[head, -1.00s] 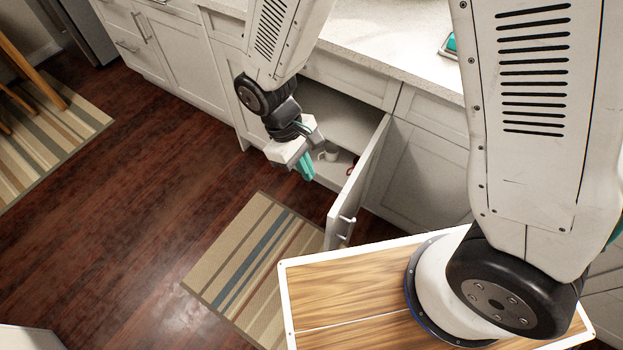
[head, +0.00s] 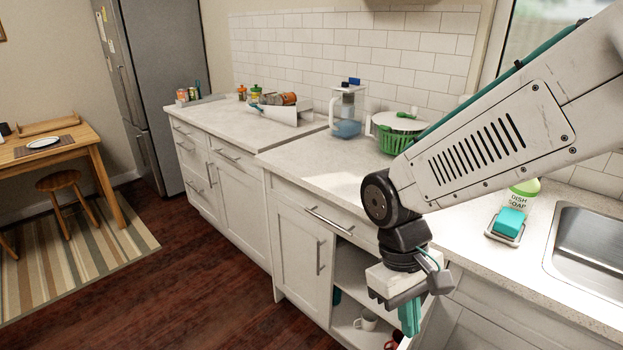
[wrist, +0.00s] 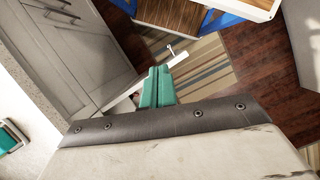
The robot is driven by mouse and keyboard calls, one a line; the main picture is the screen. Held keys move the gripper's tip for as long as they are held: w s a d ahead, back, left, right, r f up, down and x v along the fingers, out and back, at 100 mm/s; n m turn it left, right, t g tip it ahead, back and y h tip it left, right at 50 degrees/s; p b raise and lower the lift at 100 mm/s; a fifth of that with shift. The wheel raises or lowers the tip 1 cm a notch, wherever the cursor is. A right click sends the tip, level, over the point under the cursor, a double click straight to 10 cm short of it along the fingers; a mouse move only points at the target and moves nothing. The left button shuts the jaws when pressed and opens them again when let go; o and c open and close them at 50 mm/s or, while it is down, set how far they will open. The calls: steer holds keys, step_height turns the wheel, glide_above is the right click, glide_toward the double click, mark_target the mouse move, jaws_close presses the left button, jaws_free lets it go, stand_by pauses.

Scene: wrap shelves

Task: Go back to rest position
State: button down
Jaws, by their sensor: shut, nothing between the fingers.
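My gripper (head: 410,318) hangs pointing down in front of the open lower cabinet (head: 352,285) in the head view. Its teal fingers are shut and empty. In the wrist view, the closed teal fingertips (wrist: 158,76) are together, with the cabinet door (wrist: 128,100) and its handle beyond them. I cannot tell the exact gap between fingers and door. A white mug (head: 366,320) stands inside the cabinet, and a red item (head: 393,341) is partly hidden by the gripper.
The counter above holds a green-and-white pot (head: 399,133), a water pitcher (head: 346,115), a dish soap bottle (head: 522,193) and a teal sponge (head: 510,222) near the sink (head: 595,255). A table (head: 45,152) and stool (head: 75,190) stand left. The wooden floor (head: 190,290) is clear.

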steer(key=s+d+r+m+t+y, duration=0.2)
steer(key=s+d+r+m+t, duration=0.2)
steer(key=s+d+r, duration=0.3)
steer(key=d+r+m, duration=0.1)
steer(key=d+r, duration=0.3)
steer(key=r, duration=0.1)
steer(key=shift+m+t, duration=0.3)
steer(key=shift+t, duration=0.1)
